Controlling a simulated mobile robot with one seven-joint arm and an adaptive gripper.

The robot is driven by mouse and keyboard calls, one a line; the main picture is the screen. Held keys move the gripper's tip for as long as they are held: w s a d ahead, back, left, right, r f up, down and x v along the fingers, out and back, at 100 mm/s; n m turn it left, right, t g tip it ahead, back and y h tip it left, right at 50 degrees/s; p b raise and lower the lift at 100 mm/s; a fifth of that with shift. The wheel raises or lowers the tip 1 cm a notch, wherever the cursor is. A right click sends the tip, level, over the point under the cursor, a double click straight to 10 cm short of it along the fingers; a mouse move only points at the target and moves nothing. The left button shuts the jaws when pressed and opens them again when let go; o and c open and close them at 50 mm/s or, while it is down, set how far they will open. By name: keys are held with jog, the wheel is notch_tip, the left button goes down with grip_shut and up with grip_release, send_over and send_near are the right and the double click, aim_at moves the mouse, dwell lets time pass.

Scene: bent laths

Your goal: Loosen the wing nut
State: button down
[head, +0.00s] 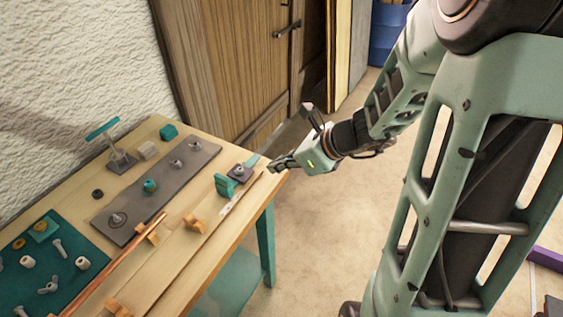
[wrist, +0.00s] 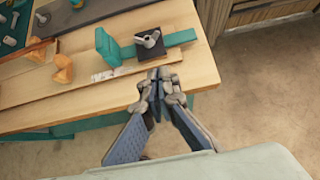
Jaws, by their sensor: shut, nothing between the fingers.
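A grey metal wing nut (wrist: 149,40) sits on a dark square plate (wrist: 150,50) near the table's right end. The plate lies across a teal bar (wrist: 181,38), with a teal upright block (wrist: 107,46) to its left. In the head view the wing nut (head: 239,170) is small and its wings are hard to make out. My gripper (wrist: 162,80) is shut and empty. In the wrist view its fingertips show just below the plate, apart from the wing nut, by the table edge. In the head view my gripper (head: 274,163) is to the right of the plate.
A grey strip (head: 135,205) with several fittings lies along the table. Orange blocks (head: 195,222) and a copper-coloured rod (head: 115,264) are nearer the front. A teal mat (head: 70,268) at left holds loose hardware, including another wing nut (head: 48,287).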

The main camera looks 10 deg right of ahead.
aim_at(244, 167)
jog(key=b+x, duration=0.1)
jog(key=x, duration=0.4)
jog(key=shift+w+a+f, duration=0.1)
jog(key=shift+a+f, duration=0.15)
jog(key=shift+f, duration=0.05)
jog(key=shift+w+a+r, duration=0.25)
jog(key=shift+w+a, duration=0.5)
jog(key=shift+a, duration=0.2)
jog(key=shift+w+a+p, duration=0.3)
jog(key=shift+w+a, duration=0.1)
jog(key=shift+a, duration=0.05)
jog(key=shift+w+d+n+g+y+p, duration=0.1)
jog(key=shift+w+n+g+y+p, duration=0.15)
jog(key=shift+n+g+y+p, duration=0.4)
